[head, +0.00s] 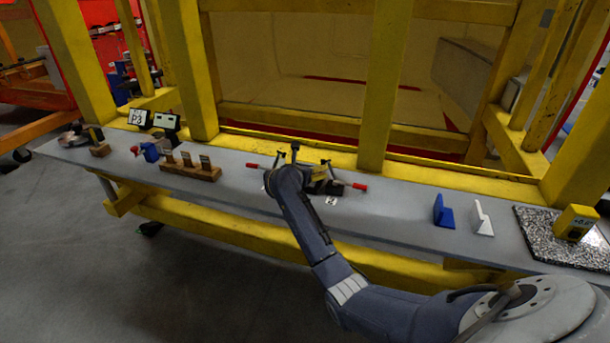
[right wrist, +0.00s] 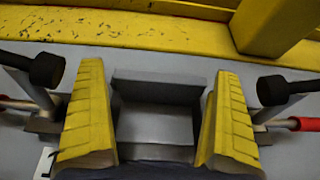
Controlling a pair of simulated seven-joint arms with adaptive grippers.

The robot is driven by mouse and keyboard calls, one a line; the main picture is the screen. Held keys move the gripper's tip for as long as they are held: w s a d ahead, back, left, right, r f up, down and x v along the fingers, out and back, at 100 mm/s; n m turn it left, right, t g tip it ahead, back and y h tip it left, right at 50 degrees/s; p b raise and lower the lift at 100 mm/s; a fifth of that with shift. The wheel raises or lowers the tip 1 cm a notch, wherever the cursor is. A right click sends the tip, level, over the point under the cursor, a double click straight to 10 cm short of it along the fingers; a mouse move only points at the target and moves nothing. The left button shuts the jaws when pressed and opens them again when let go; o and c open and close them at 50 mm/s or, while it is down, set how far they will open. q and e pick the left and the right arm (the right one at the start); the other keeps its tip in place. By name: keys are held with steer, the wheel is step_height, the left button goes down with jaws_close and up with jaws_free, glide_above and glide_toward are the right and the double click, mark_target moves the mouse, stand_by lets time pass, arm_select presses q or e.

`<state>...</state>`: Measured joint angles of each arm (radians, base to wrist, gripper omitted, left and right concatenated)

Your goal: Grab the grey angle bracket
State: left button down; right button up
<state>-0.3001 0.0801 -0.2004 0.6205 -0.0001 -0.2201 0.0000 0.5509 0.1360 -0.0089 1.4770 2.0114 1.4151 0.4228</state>
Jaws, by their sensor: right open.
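The grey angle bracket (right wrist: 155,125) shows in the right wrist view, with a flat face nearer me and a raised darker face behind it. It sits between two toggle clamps with black tips. My right gripper (head: 317,173) is over this spot in the head view, and its arm and fingers hide the bracket there. Its two yellow fingers are open, one on each side of the bracket, with the sides close to it. I cannot tell whether they touch it. My left gripper is not in view.
Red clamp handles (head: 360,187) stick out on both sides of the gripper. A blue bracket (head: 443,212) and a whitish bracket (head: 482,218) stand to the right on the grey bench (head: 400,207). A wooden block (head: 190,171) stands left. Yellow posts (head: 384,90) rise behind.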

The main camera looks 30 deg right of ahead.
steer(key=c, duration=1.3)
steer(key=shift+o, duration=0.2)
